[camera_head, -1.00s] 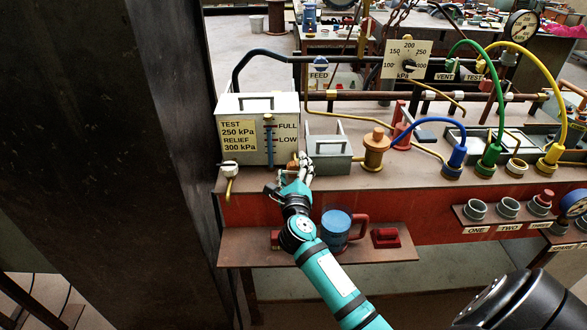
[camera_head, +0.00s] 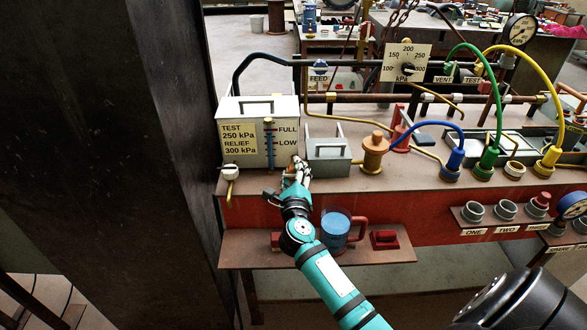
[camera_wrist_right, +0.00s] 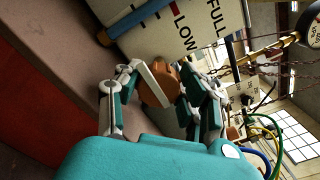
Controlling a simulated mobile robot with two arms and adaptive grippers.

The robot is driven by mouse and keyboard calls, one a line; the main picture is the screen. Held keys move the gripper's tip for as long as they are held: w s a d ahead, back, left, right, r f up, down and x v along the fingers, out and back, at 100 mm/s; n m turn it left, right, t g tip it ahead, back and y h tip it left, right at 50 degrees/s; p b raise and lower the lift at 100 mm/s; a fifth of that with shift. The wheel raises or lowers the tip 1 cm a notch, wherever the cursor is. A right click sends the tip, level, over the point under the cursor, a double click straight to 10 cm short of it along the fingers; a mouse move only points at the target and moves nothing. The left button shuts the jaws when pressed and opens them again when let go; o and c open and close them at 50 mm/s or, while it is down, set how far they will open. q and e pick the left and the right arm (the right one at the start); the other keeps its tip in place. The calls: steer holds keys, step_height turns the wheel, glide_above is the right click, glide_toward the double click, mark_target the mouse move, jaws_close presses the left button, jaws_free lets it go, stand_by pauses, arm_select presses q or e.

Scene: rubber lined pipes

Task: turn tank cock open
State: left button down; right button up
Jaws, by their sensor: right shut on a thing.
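The pale box-shaped tank (camera_head: 243,152) stands at the left of the bench, with a FULL/LOW level gauge (camera_head: 269,145) on its front. My right gripper (camera_head: 299,172) is at the tank's lower right front corner. In the right wrist view, the right gripper (camera_wrist_right: 163,92) has its fingers on both sides of a round brown cock (camera_wrist_right: 158,84) with a light bar across it, just below the LOW mark. It is shut on this cock. The fingers hide most of the cock in the head view. My left gripper is not in view.
A white cock with a yellow spout (camera_head: 229,173) is at the tank's left. A blue-filled jug (camera_head: 336,229) sits on the lower shelf beside my right arm.

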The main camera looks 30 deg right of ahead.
steer(key=o, duration=1.2)
steer(key=v, duration=1.2)
steer(key=shift+s, duration=0.1)
